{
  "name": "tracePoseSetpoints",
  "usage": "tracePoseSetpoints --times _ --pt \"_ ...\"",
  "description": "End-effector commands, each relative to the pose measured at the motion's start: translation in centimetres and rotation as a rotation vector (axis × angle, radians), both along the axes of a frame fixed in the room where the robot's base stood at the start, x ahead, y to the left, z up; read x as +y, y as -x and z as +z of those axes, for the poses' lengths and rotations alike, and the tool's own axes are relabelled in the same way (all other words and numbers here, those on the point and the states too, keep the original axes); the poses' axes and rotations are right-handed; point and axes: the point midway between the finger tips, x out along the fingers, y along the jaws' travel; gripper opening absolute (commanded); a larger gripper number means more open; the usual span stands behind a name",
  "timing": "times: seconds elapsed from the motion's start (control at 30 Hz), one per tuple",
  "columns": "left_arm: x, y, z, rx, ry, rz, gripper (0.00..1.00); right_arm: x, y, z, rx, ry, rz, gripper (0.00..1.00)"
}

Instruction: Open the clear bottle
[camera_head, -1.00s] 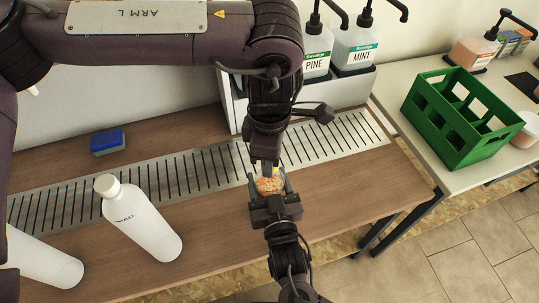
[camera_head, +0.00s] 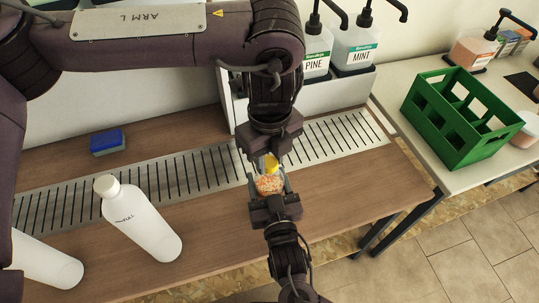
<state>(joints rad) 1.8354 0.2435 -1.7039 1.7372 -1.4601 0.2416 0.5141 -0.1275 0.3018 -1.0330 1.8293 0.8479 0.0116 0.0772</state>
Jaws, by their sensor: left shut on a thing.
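The clear bottle (camera_head: 270,185) with orange-speckled contents stands near the front of the slatted grille. Its yellow cap (camera_head: 272,164) is on top, seen between the fingers of my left gripper (camera_head: 266,162). The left gripper comes down from above and is shut on the cap. I cannot tell whether the cap is still seated on the neck. My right gripper (camera_head: 270,187) reaches in from the front, one finger on each side of the bottle's body, and appears shut on it. The bottle's base is hidden.
Two white bottles (camera_head: 140,222) lie or stand at the left front. A blue-topped sponge (camera_head: 108,142) sits behind the grille (camera_head: 205,168). PINE and MINT pump bottles (camera_head: 355,47) stand behind my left arm. A green crate (camera_head: 460,118) is on the right table.

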Motion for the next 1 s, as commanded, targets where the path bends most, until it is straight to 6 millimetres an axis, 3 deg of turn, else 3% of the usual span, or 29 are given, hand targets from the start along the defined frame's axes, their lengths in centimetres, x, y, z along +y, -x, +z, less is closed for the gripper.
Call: tracePoseSetpoints --times 0.5,0.7,0.83,1.0 --pt "-0.02 -0.12 0.11 -0.001 0.001 1.185 0.02 0.02 0.0 0.06 -0.001 -0.001 0.0 0.0" --pt "0.01 -0.14 0.13 -0.001 0.001 1.571 0.02 0.02 0.0 0.06 -0.001 -0.001 0.0 0.0" --pt "0.01 -0.14 0.14 -0.001 0.001 1.696 0.02 0.02 0.0 0.06 -0.001 -0.001 0.0 0.0" --pt "0.01 -0.14 0.14 -0.001 0.001 1.688 0.02 0.02 0.0 0.06 -0.001 -0.001 0.0 0.0"
